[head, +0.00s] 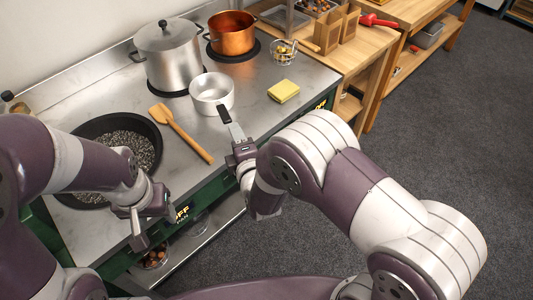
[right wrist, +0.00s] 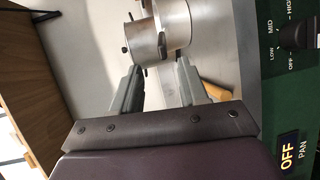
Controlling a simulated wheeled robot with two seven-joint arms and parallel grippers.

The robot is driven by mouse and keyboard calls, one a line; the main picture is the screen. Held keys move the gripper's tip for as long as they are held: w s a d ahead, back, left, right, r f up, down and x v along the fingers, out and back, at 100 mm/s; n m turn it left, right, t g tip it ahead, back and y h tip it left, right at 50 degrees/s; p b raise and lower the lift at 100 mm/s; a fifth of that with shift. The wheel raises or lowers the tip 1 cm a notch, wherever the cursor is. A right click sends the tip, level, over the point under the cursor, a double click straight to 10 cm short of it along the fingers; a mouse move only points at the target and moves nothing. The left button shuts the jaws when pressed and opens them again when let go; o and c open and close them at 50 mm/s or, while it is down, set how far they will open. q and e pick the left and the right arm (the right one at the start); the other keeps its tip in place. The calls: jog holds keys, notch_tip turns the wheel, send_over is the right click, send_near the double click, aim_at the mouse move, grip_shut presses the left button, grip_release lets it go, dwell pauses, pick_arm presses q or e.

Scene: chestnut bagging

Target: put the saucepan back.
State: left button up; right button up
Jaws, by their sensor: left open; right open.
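The small silver saucepan (head: 211,92) stands upright on the steel stove top, in front of the copper pot and right of the big lidded pot. Its black handle (head: 224,113) points toward my right gripper (head: 236,135). That gripper is open at the stove's front edge, close to the handle's end; I cannot tell if the handle is between the fingers. In the right wrist view a silver pan, likely the saucepan (right wrist: 173,25), shows beyond the two spread fingers (right wrist: 158,88). My left gripper (head: 148,215) is open and empty in front of the black pan.
A black pan (head: 75,130) of dark pebbles sits at left, with a wooden spatula (head: 181,132) beside it. Behind are a lidded pot (head: 168,55) and a copper pot (head: 232,32). A yellow sponge (head: 283,91) and wire basket (head: 284,52) lie right. A wooden table (head: 375,20) adjoins.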

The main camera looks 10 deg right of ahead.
jog(key=s+d+m+g+h, duration=0.1)
jog(key=s+d+m+g, duration=0.2)
jog(key=d+m+g, duration=0.3)
jog(key=s+d+m+g+h, duration=0.1)
jog(key=s+d+m+g, duration=0.25)
jog(key=d+m, duration=0.3)
jog(key=s+d+r+m+g, duration=0.1)
jog(key=s+d+m+g, duration=0.1)
jog(key=s, duration=0.4)
jog(key=s+d+r+m+g+h, duration=0.1)
jog(key=s+d+m+g, duration=0.2)
jog(key=s+m, duration=0.2)
jog(key=shift+s+d+m, duration=0.35)
jog(key=shift+s+d, duration=0.05)
jog(key=shift+s, duration=0.45)
